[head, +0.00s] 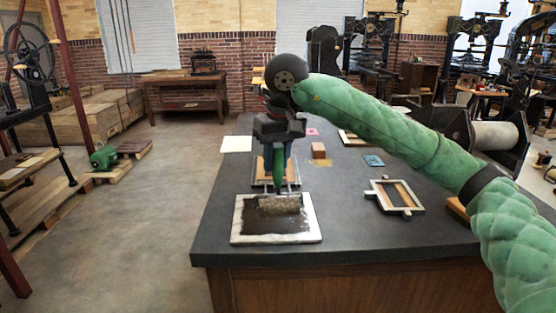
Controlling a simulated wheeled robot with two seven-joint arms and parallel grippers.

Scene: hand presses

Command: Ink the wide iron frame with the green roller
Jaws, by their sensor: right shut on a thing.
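My right gripper (279,150) points down and is shut on the green handle of the roller (279,178). The roller's dark cylinder (280,203) is over the far part of the black ink on a white-edged slab (238,228); it looks to touch the ink. A grey iron frame (416,209) with wooden pieces inside lies flat on the table to the right. Another pale frame (297,172) with wood in it lies behind the roller, partly hidden by my gripper. I cannot tell for sure which is the wide one. My left gripper is out of view.
The dark table (340,245) has free room in front and between slab and right frame. A white sheet (236,144), a wooden block (318,150), a teal piece (373,160) and a pink piece (312,132) lie farther back. My right arm crosses above the right side.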

